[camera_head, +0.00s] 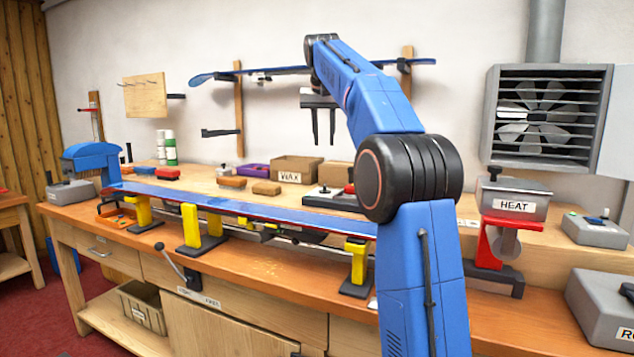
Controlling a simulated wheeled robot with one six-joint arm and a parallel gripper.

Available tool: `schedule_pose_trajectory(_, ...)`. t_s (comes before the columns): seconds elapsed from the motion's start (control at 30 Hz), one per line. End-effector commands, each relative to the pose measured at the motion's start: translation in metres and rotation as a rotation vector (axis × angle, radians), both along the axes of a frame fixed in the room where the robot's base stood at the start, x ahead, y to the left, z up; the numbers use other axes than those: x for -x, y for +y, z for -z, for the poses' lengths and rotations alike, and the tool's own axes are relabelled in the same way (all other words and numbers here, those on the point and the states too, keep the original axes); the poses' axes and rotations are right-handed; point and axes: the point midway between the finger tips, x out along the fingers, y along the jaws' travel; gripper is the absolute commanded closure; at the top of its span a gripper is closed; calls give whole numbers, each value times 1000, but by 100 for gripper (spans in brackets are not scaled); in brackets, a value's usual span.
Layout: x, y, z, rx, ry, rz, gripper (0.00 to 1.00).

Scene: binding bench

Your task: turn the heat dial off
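A grey box labelled HEAT (515,206) stands on a red stand at the right of the bench. A small dark knob (494,172) shows on top of this box; it may be the heat dial, but its setting is too small to read. My gripper (323,128) hangs fingers down in front of the back wall, above the middle of the bench. Its two fingers are apart with nothing between them. It is well to the left of the HEAT box and higher than it, touching nothing.
A blue ski (255,208) lies on yellow supports along the bench (260,265). A WAX box (296,170) and small blocks stand behind it. A grey switch box (594,232) and a larger grey box (607,305) are at the right. A fan (545,116) is on the wall.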

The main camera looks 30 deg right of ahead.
Motion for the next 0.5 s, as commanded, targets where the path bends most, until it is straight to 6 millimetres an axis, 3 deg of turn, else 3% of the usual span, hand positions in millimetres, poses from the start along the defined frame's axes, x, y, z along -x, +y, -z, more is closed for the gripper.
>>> schedule_pose_trajectory(0.17,-5,-3,15,0,2,0,72)
schedule_pose_trajectory(0.5,-24,-15,70,-1,3,0,72)
